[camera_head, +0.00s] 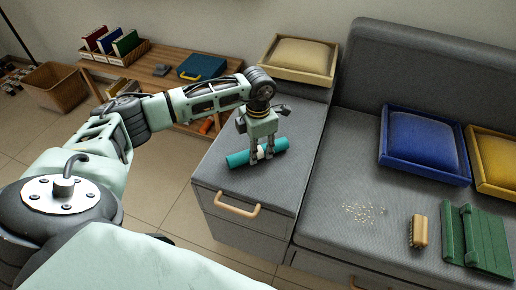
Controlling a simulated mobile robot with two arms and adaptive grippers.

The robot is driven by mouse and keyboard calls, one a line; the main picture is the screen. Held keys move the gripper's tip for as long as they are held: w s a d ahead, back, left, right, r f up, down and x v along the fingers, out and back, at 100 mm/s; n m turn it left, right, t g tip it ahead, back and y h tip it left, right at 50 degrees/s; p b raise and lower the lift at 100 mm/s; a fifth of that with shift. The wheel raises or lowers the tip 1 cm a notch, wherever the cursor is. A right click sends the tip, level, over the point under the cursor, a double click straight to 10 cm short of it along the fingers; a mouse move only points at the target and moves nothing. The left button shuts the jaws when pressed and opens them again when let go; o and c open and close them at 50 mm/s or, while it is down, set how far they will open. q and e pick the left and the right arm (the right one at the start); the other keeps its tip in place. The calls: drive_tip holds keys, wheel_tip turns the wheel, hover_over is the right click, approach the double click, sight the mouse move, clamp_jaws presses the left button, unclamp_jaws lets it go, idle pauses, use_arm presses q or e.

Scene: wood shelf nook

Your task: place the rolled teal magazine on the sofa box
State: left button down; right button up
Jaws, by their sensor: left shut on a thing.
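The rolled teal magazine (240,159) is a teal cylinder with a pale band around its middle. My left gripper (262,155) points down and is shut on it near the middle, with both ends sticking out. The magazine is over the grey top of the sofa box (215,180), which has a drawer front with a tan handle. I cannot tell whether it touches the top or hangs just above it. My right gripper is not in view.
A beige cushion in a tray (270,68) stands at the box's back end. On the sofa (320,215) are a blue cushion tray (455,179), a yellow one (478,184), crumbs, a brush (418,231) and green slatted pieces (485,240). A wooden bench (155,72) stands behind. The box's front top is clear.

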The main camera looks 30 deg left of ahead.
sight(258, 148)
use_arm(q)
drive_tip(key=shift+f, duration=0.1)
drive_tip(key=c, duration=1.7)
unclamp_jaws()
drive_tip(key=o, duration=0.4)
drive_tip(key=shift+c, duration=0.2)
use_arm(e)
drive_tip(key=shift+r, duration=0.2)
use_arm(q)
wheel_tip(258, 148, up, 12)
drive_tip(key=p, duration=0.1)
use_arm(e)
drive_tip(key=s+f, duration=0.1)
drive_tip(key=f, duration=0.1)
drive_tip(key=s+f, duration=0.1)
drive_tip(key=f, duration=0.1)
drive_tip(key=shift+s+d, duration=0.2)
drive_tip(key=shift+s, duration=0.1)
